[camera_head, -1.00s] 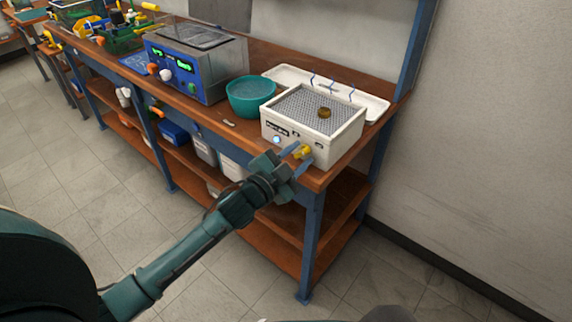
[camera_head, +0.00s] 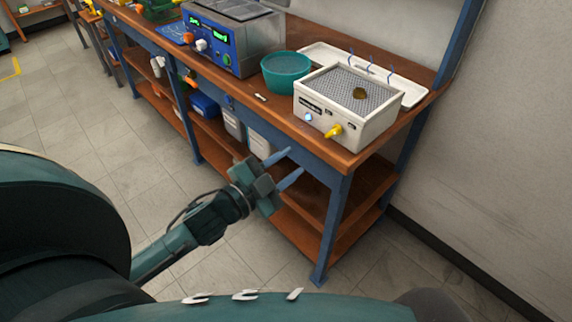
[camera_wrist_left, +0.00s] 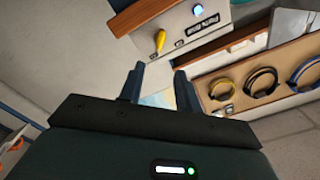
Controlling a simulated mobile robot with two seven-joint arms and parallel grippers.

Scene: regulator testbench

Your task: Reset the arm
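My left gripper (camera_head: 283,168) is in front of the workbench, below its top edge. Its two fingers are apart with nothing between them. In the left wrist view the same gripper (camera_wrist_left: 158,85) shows two parted, empty fingers. The white box (camera_head: 340,116) with a perforated top stands at the bench's right end. It carries a yellow knob (camera_head: 334,131) and a small round blue-white light on its front. The yellow knob also shows in the left wrist view (camera_wrist_left: 160,42), beyond the fingers and apart from them. My right gripper is not in view.
A teal bowl (camera_head: 286,72) and a blue-fronted metal device (camera_head: 232,40) stand left of the box. A white tray (camera_head: 404,90) lies behind it. Bins sit on the shelf below. The bench's blue leg (camera_head: 334,225) stands right of the gripper. Floor in front is open.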

